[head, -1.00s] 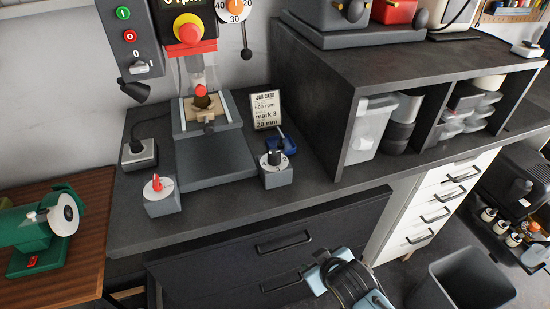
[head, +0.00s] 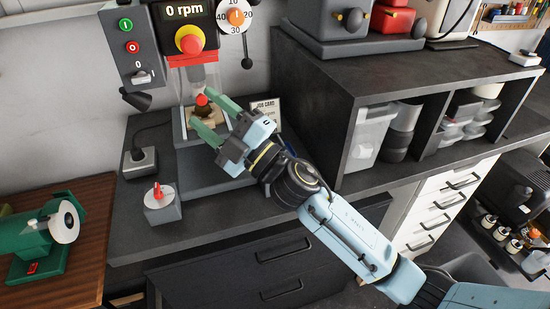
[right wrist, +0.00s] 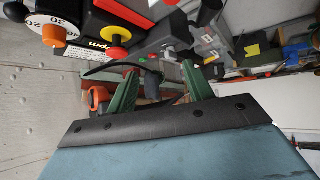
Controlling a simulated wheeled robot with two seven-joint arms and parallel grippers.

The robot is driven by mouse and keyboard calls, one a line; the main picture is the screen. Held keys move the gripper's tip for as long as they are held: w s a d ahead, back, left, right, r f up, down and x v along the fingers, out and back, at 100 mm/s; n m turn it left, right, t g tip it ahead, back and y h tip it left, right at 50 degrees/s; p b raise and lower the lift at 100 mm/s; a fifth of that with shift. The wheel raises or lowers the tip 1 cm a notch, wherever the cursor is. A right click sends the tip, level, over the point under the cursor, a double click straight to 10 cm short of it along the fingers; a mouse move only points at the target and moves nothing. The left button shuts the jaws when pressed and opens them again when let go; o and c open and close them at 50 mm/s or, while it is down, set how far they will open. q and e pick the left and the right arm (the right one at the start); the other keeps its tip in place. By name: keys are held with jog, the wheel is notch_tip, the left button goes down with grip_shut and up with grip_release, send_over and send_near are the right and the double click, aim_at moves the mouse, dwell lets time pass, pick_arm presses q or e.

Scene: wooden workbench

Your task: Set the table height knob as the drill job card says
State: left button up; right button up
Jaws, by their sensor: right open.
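The drill press with its display reading 0 rpm (head: 184,11) stands at the back left of the bench. A white dial with an orange centre (head: 236,17) is on its right. A grey box with a red knob (head: 157,191) sits at the bench's front left. In the right wrist view, the orange dial knob (right wrist: 54,36) is at upper left. The black-knobbed box is hidden by my right arm.
A switch panel (head: 132,45) hangs left of the drill. A grey box with a cable (head: 140,163) sits at the bench's left edge. A green grinder (head: 40,237) stands on the wooden table. A dark shelf unit (head: 345,100) borders the bench's right.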

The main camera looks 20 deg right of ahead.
jog(key=s+a+n+g+y, duration=0.3)
jog(key=a+n+g, duration=0.5)
jog(key=n+g, duration=0.75)
jog(key=w+d+f+n+g+h, duration=0.2)
jog(key=w+d+f+n+h, duration=0.25)
jog(key=d+f+h, duration=0.5)
jog(key=w+d+r+m+h, duration=0.1)
jog(key=d+r+h, duration=0.2)
jog(key=d+h, duration=0.25)
jog(key=w+d+r+h, duration=0.2)
jog(key=d+h, duration=0.2)
jog(key=d, duration=0.3)
jog(key=f, duration=0.8)
jog(key=a+f+p, duration=0.1)
jog(key=f, duration=0.3)
jog(key=shift+s+f, duration=0.3)
jog(key=shift+s, duration=0.05)
